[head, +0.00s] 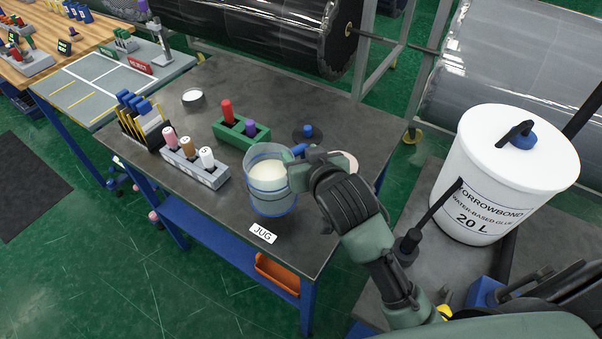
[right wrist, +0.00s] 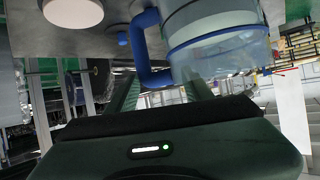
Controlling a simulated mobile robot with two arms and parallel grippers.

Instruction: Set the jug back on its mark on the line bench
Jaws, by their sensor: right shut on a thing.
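The clear jug (head: 271,196) has blue bands, a blue handle and a pale, milky content. It looks upright at the front right of the dark bench top (head: 330,205), just behind the white JUG label (head: 263,233). I cannot tell whether its base touches the bench, and no mark shows under it. My right gripper (head: 303,158) is at the jug's right side, shut on its handle. In the right wrist view the jug (right wrist: 215,40) and its blue handle (right wrist: 148,72) show at my right gripper (right wrist: 163,85). My left gripper is not in view.
Left of the jug stand a grey rack of bottles (head: 195,168) and a green rack (head: 241,135). A dark disc with a blue knob (head: 307,131) lies behind it. A white glue bucket (head: 505,170) stands at the right. Bare bench lies left of the label.

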